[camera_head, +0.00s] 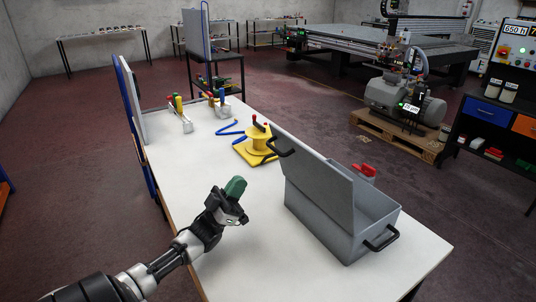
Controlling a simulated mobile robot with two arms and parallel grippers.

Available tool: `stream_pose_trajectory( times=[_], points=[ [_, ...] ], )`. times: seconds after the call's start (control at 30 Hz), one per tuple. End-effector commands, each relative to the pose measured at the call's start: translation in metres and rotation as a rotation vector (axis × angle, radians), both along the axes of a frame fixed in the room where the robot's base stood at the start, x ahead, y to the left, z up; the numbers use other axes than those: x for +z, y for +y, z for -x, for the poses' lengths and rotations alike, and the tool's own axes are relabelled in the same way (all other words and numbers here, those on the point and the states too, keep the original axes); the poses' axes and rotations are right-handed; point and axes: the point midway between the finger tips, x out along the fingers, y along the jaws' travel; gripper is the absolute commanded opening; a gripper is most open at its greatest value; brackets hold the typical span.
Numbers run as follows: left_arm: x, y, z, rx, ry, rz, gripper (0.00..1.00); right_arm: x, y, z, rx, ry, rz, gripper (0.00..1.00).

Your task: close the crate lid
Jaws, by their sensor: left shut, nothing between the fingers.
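The grey crate (372,238) stands on the right part of the white table, with a black handle (381,239) on its near right side. Its lid (318,172) is open and stands up steeply on the crate's left side, with a black handle (279,147) near its upper left edge. My left gripper (236,194) is shut and empty above the table, to the left of the crate and apart from the lid. A green part shows at its tip. The crate's floor is mostly hidden by the lid. My right gripper is out of view.
A red object (364,170) shows at the crate's far side. Holders with coloured handles (179,112) stand farther back. The table left of the crate is clear.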

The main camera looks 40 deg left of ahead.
Motion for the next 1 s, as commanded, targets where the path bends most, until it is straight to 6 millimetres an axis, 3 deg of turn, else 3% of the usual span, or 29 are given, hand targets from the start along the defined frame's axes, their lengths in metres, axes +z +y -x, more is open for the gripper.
stream_pose_trajectory(
  times=[0.1, 0.3, 0.6, 1.0],
  points=[
    [0.027, -0.005, -0.017, -0.001, -0.003, -0.001, 0.00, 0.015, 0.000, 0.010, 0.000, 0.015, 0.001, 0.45],
    [0.055, -0.013, -0.044, -0.001, -0.001, 0.001, 0.00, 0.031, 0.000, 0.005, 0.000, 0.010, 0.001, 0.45],
    [0.052, -0.023, -0.074, 0.001, 0.001, 0.000, 0.00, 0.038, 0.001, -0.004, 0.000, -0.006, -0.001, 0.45],
    [0.051, -0.024, -0.077, 0.000, 0.002, -0.001, 0.00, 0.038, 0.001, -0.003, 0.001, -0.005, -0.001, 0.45]
  ],
)
